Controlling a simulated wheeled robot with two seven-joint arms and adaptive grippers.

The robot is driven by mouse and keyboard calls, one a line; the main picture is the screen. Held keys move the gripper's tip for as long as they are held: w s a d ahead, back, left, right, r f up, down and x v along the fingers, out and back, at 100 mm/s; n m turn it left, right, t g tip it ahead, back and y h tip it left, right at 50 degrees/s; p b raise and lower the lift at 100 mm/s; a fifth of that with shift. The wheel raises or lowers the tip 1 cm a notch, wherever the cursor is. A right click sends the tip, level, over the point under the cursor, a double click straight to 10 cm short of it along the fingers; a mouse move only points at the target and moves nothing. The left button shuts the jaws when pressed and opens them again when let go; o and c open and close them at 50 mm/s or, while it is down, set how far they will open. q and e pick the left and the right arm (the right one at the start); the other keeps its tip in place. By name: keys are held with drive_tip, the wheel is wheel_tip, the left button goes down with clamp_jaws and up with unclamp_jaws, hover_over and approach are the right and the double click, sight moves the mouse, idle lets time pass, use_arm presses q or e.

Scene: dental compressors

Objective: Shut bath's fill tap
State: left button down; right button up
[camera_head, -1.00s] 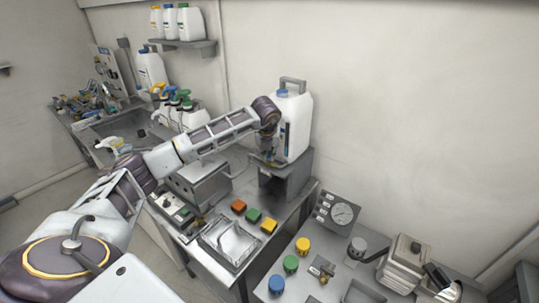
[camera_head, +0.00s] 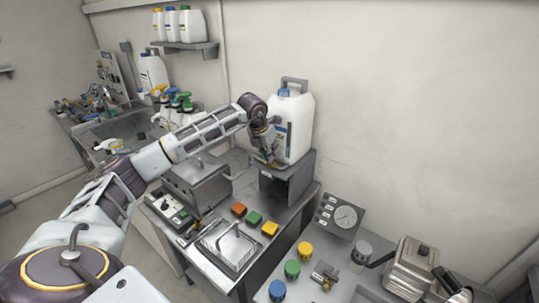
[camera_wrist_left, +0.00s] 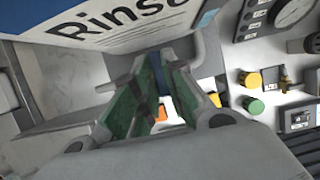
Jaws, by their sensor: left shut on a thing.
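A white jug with a blue cap (camera_head: 297,124) stands on a grey stand (camera_head: 290,178) against the wall. Its label, reading "Rins…", shows large in the left wrist view (camera_wrist_left: 130,20). My left gripper (camera_head: 268,160) is at the jug's lower front, above the stand's left edge. In the left wrist view its green-padded fingers (camera_wrist_left: 153,90) are close together, with a narrow blue piece between them. I take this to be the fill tap, mostly hidden by the fingers. The lidded metal bath (camera_head: 197,180) sits below and left of the stand. My right gripper is out of view.
Orange, green and yellow blocks (camera_head: 254,219) and a lidded tray (camera_head: 229,246) lie on the bench in front. A gauge panel (camera_head: 341,215), coloured caps (camera_head: 292,269) and a metal pot (camera_head: 412,264) stand at the right. Spray bottles (camera_head: 180,107) are behind the arm.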

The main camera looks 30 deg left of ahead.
use_arm(q)
drive_tip(key=shift+r, duration=0.1)
drive_tip(key=c, duration=1.8)
unclamp_jaws()
drive_tip(key=shift+o, duration=0.2)
drive_tip(key=v, duration=1.2)
drive_tip(key=shift+w, duration=0.1)
